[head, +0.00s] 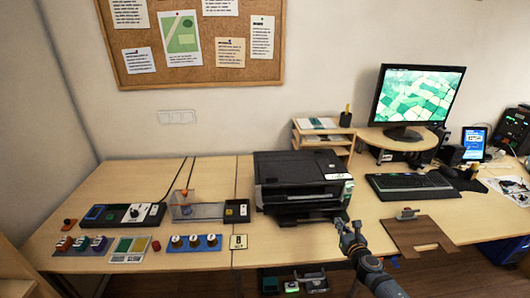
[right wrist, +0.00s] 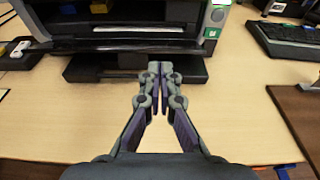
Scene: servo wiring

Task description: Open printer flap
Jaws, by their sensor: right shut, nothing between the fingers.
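The black printer (head: 300,185) stands on the light wooden desk, right of the middle. In the right wrist view the printer front (right wrist: 125,22) fills the top, with a dark slot and a black tray (right wrist: 95,68) low at its front. I cannot tell for sure which part is the flap. My right gripper (head: 350,228) is in front of the printer's right front corner. In the right wrist view my right gripper (right wrist: 160,68) has its fingers together and empty, overlapping the tray's edge in the picture. Contact cannot be told. My left gripper is not in view.
A keyboard (head: 412,186) and monitor (head: 418,95) stand right of the printer. A brown wooden board (head: 415,236) lies at the front right. Control panels with knobs (head: 195,243) lie to the left. Bare desk lies in front of the printer.

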